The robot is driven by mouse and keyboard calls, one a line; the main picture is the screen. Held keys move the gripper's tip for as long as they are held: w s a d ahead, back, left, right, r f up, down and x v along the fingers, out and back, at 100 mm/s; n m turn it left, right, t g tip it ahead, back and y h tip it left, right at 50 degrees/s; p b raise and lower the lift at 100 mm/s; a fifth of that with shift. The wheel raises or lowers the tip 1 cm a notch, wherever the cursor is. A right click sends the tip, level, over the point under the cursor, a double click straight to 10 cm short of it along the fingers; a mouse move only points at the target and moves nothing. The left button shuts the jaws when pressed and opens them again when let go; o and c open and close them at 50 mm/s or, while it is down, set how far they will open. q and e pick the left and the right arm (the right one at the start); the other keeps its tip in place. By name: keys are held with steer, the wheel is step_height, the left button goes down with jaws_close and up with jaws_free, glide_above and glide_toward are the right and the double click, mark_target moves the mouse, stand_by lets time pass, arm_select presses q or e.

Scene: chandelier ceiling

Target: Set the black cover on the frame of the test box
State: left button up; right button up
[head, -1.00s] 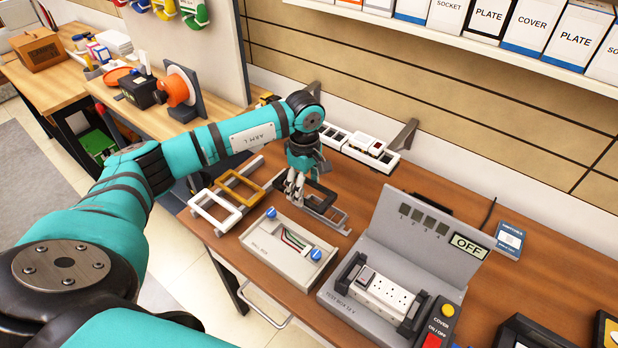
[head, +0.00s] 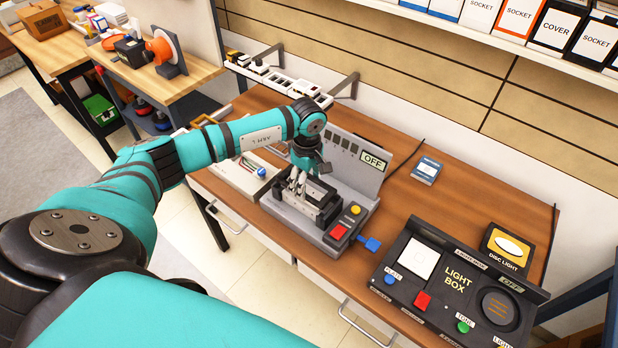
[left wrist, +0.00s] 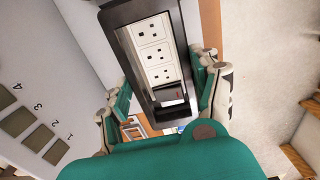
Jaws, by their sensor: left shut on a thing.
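The grey test box (head: 285,214) stands on the wooden bench with its raised panel reading OFF. My left gripper (head: 298,184) is over it, pointing down. In the left wrist view the gripper (left wrist: 165,92) is shut on the black cover (left wrist: 122,16), a dark rectangular surround with a finger on each side. The white sockets (left wrist: 153,50) show through its opening. The box's frame is largely hidden below the cover and fingers. I cannot tell whether the cover touches the frame or hangs just above it. My right gripper is not in view.
A light box (head: 455,282) and a disc light (head: 508,246) stand to the right. A blue card (head: 426,170) lies behind. A pale tray (head: 240,176) is just left of the test box. The box's upright panel (head: 345,160) stands close behind my gripper.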

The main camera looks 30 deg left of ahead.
arm_select(q)
steer(key=shift+w+a+f, duration=0.1)
steer(key=shift+a+f, duration=0.05)
steer(key=shift+d, duration=0.25)
steer(key=shift+a, duration=0.1)
steer(key=shift+b, duration=0.3)
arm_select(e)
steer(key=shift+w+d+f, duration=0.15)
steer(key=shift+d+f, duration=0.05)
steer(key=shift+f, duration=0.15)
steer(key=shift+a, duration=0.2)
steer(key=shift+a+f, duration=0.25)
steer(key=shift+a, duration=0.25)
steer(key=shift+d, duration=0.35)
